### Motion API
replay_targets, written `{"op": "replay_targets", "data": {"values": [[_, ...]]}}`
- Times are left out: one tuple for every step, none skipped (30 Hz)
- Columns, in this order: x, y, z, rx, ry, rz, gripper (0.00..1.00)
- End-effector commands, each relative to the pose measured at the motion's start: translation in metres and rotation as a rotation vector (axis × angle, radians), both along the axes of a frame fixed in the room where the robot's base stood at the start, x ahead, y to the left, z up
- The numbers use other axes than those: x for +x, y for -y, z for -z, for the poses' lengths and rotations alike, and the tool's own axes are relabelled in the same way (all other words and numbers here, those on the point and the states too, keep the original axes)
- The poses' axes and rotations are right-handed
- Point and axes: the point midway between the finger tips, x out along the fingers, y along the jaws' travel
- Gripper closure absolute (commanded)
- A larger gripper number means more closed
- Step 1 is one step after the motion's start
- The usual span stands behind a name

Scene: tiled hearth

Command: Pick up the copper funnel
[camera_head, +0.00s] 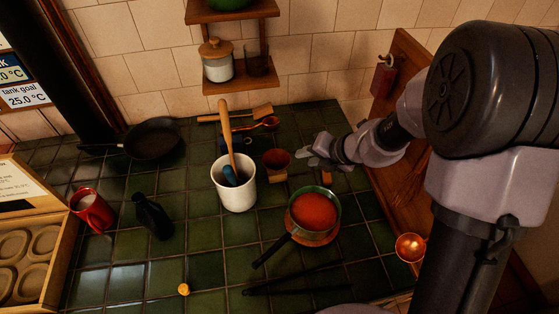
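A shiny round copper piece (410,246) with a bowl-like opening lies at the right edge of the counter, beside my arm. It looks like the copper funnel, but its spout cannot be made out. A small reddish-brown cup-shaped vessel (277,159) stands near the back, with a wooden piece at its foot. My gripper (308,158) is just right of that vessel, above the tiles. Its fingers look apart with nothing between them. It is well behind and to the left of the copper piece.
A pan of red-orange contents (314,211) sits in front of my gripper, handle toward the lower left. A white crock (235,188) with utensils stands left. A dark bottle (153,217), red mug (92,209) and black skillet (153,139) are farther left. A shelf (240,82) hangs behind.

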Motion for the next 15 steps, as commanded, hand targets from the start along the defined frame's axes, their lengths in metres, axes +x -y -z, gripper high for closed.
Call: {"op": "replay_targets", "data": {"values": [[0.005, -0.008, 0.018, 0.0, -0.001, -0.004, 0.69], [0.009, -0.011, 0.023, 0.0, -0.001, -0.004, 0.69], [0.013, -0.016, 0.029, 0.0, 0.0, -0.004, 0.69], [0.016, -0.019, 0.033, -0.001, 0.001, -0.004, 0.69], [0.018, -0.021, 0.036, -0.001, 0.001, -0.004, 0.69], [0.02, -0.024, 0.039, -0.001, 0.002, -0.004, 0.69], [0.022, -0.025, 0.04, 0.0, 0.001, -0.003, 0.69], [0.023, -0.026, 0.041, -0.001, 0.002, -0.003, 0.69], [0.024, -0.028, 0.043, -0.001, 0.002, -0.003, 0.69], [0.025, -0.029, 0.046, 0.0, 0.003, -0.004, 0.69], [0.026, -0.03, 0.049, -0.001, 0.002, -0.004, 0.69], [0.028, -0.032, 0.056, -0.001, 0.002, -0.004, 0.69], [0.03, -0.033, 0.062, -0.001, 0.002, -0.005, 0.69], [0.032, -0.035, 0.068, -0.001, 0.002, -0.005, 0.69], [0.035, -0.038, 0.076, -0.001, 0.002, -0.005, 0.69]]}}
